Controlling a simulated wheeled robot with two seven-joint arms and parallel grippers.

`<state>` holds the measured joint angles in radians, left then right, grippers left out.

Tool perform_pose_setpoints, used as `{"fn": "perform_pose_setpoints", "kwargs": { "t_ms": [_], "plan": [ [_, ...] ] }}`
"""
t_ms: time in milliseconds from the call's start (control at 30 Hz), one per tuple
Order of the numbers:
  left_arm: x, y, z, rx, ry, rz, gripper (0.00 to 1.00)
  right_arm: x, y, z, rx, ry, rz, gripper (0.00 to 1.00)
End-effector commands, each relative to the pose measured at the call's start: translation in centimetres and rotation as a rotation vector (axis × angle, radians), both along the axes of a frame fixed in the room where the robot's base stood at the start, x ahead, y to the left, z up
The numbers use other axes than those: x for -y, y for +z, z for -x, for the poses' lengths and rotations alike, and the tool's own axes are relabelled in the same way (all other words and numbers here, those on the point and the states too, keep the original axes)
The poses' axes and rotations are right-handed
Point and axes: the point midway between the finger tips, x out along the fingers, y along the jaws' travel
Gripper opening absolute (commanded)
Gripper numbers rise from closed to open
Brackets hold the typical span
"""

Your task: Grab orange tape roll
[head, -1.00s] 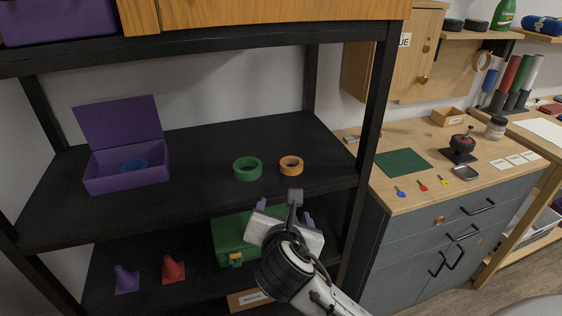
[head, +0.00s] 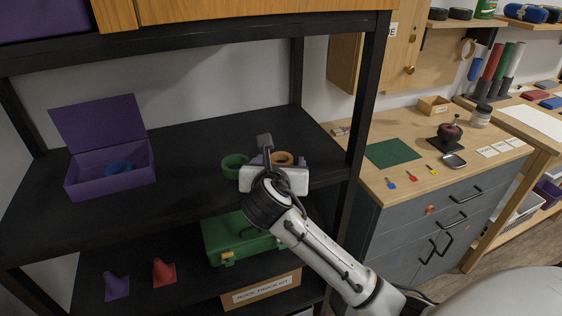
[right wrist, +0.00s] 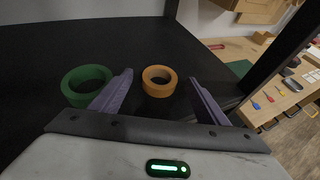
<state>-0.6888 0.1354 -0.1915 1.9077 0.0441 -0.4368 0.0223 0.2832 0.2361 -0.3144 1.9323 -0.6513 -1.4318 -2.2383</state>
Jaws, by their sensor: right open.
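The orange tape roll (head: 283,158) lies flat on the black middle shelf (head: 200,190), partly hidden behind my right gripper in the head view. In the right wrist view the orange tape roll (right wrist: 159,81) sits between and just ahead of the two purple-grey fingers. My right gripper (right wrist: 160,92) is open and empty; in the head view it (head: 280,160) is at the shelf's front, by the roll. A green tape roll (head: 235,166) lies to its left, and in the wrist view the green roll (right wrist: 86,86) is close outside the left finger. My left gripper is not in view.
A black shelf post (head: 362,100) rises to the right. A green case (head: 240,238) and two cones sit below. The shelf behind the rolls is clear.

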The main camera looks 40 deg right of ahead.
Motion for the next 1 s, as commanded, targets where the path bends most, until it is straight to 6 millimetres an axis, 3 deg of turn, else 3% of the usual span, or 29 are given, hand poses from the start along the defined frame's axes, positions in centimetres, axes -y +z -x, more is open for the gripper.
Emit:
{"fn": "perform_pose_setpoints", "kwargs": {
  "t_ms": [367,600,633,1000],
  "plan": [
    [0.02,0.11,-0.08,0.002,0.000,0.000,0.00,0.79,-0.60,-0.90,-0.001,0.000,-0.001,0.67],
    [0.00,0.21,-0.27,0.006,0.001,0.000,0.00,0.78,-0.61,-0.88,-0.001,0.000,-0.001,0.26],
    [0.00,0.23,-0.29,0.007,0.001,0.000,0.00,0.77,-0.60,-0.88,-0.001,0.000,-0.001,0.25],
    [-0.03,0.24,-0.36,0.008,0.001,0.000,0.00,0.79,0.11,-0.92,0.002,0.001,0.000,0.24]
  ]
}}
